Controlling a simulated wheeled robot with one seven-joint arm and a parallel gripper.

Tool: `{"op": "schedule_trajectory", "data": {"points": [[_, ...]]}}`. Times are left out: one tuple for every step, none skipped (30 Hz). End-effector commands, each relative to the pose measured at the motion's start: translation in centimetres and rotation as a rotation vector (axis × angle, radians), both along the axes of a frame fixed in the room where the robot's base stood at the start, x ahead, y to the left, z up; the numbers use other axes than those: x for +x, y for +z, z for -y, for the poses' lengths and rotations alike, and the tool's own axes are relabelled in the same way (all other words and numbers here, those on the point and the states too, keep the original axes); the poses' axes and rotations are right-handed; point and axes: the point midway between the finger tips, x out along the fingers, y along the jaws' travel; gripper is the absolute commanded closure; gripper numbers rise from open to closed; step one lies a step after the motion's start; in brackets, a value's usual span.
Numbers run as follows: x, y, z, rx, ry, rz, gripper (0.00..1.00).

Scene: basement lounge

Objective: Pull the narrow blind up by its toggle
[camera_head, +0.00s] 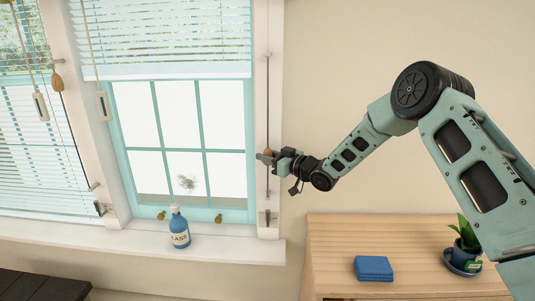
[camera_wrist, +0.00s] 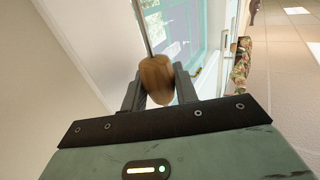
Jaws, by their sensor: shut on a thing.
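The narrow blind (camera_head: 166,38) covers the top part of the right-hand window in the head view, with its bottom rail (camera_head: 168,72) level above bare panes. Its cord (camera_head: 268,90) runs down the right side of the window frame. My gripper (camera_head: 266,157) is at that cord, below the middle of the window, with its arm reaching in from the right. In the wrist view, my gripper (camera_wrist: 158,88) is shut on a brown wooden toggle (camera_wrist: 156,75), with one finger on each side. The cord runs up from the toggle's top.
A wider blind (camera_head: 30,150) hangs at left with its own toggle (camera_head: 57,82). A blue bottle (camera_head: 179,228) stands on the sill (camera_head: 120,238). A wooden table (camera_head: 335,255) at lower right holds a folded blue cloth (camera_head: 374,268) and a potted plant (camera_head: 466,240).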

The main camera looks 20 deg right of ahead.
Motion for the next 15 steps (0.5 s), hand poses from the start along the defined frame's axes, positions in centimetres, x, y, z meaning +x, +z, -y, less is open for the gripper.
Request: {"op": "schedule_trajectory", "data": {"points": [[-0.1,-3.1,0.0,-0.003,0.001,-0.008,1.00],[-0.1,-4.0,0.0,-0.003,0.001,-0.008,1.00],[-0.1,-5.0,0.0,-0.003,0.001,-0.008,1.00],[-0.1,-5.8,0.0,-0.003,0.001,-0.008,1.00],[-0.1,-6.6,0.0,-0.002,0.001,-0.009,1.00],[-0.1,-7.5,0.0,-0.002,0.001,-0.009,1.00],[-0.1,-8.1,0.0,-0.003,0.001,-0.008,1.00],[-0.1,-8.6,0.0,-0.003,0.001,-0.008,1.00],[-0.1,-9.3,0.0,-0.002,0.001,-0.007,1.00],[-0.1,-9.7,0.0,-0.003,0.001,-0.007,1.00],[-0.1,-10.1,0.0,-0.002,0.001,-0.006,1.00],[-0.1,-10.5,0.0,-0.002,0.001,-0.006,1.00],[-0.1,-10.7,0.0,-0.002,0.001,-0.005,1.00],[-0.1,-10.9,0.0,-0.002,0.001,-0.005,1.00],[-0.1,-11.1,0.0,-0.002,0.001,-0.005,1.00]]}}
